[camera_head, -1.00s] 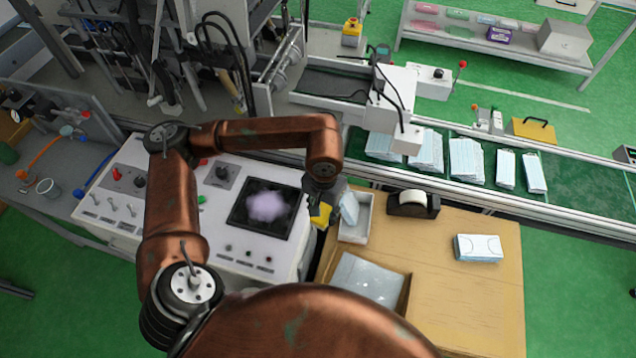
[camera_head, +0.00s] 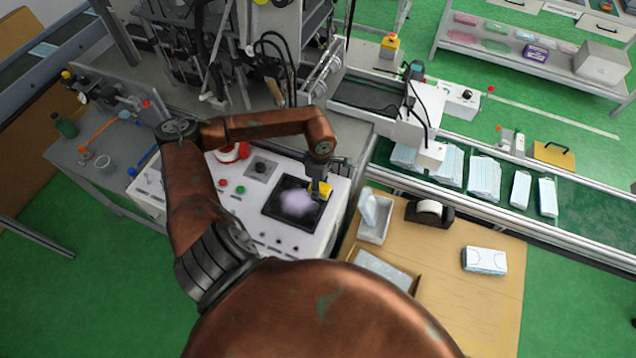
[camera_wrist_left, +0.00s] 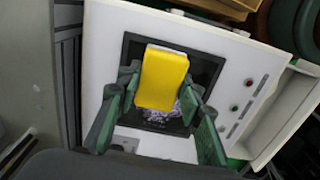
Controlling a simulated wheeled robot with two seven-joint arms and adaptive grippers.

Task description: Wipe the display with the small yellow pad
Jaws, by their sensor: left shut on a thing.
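The small yellow pad (camera_head: 321,188) is held by my left gripper (camera_head: 318,186) at the display's upper right corner. The left wrist view shows the pad (camera_wrist_left: 163,79) between the two fingers of the gripper (camera_wrist_left: 158,105), with the display (camera_wrist_left: 205,70) behind it. The display (camera_head: 297,203) is a dark square screen in the white control panel, with a pale purple smudge (camera_head: 296,202) in its middle. Whether the pad touches the screen I cannot tell. My right gripper is not in view.
The panel has buttons and a knob (camera_head: 261,167) left of the display. A wooden table (camera_head: 450,300) to the right bears a white tray (camera_head: 372,232), a tape dispenser (camera_head: 430,212) and a pack of masks (camera_head: 484,260). A conveyor with masks (camera_head: 484,177) runs behind.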

